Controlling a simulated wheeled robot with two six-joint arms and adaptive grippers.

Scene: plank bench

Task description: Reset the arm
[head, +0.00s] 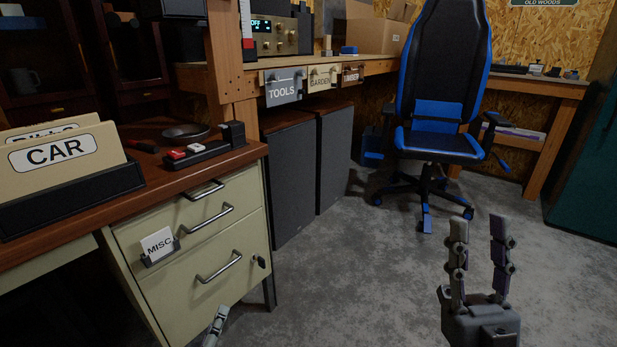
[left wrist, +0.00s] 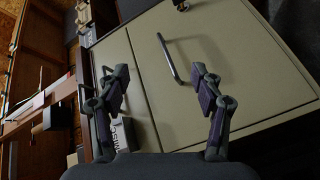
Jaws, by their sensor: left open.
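My left gripper (head: 216,325) shows only as a grey finger part at the bottom edge of the head view, in front of the cream drawer cabinet (head: 238,247). In the left wrist view my left gripper (left wrist: 160,78) is open and empty, fingers apart. The cabinet front (left wrist: 240,70) lies beyond the fingers, and a drawer handle (left wrist: 167,58) shows between them, apart from them. My right gripper (head: 478,222) stands upright at the lower right of the head view, fingers apart with nothing between them. Most of the left arm is hidden.
The desk holds a CAR card file (head: 64,153) and a black box with red and white buttons (head: 190,154). A MISC label (head: 158,244) is on the cabinet. A blue and black chair (head: 438,110) stands behind. Grey floor (head: 350,270) between the grippers is clear.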

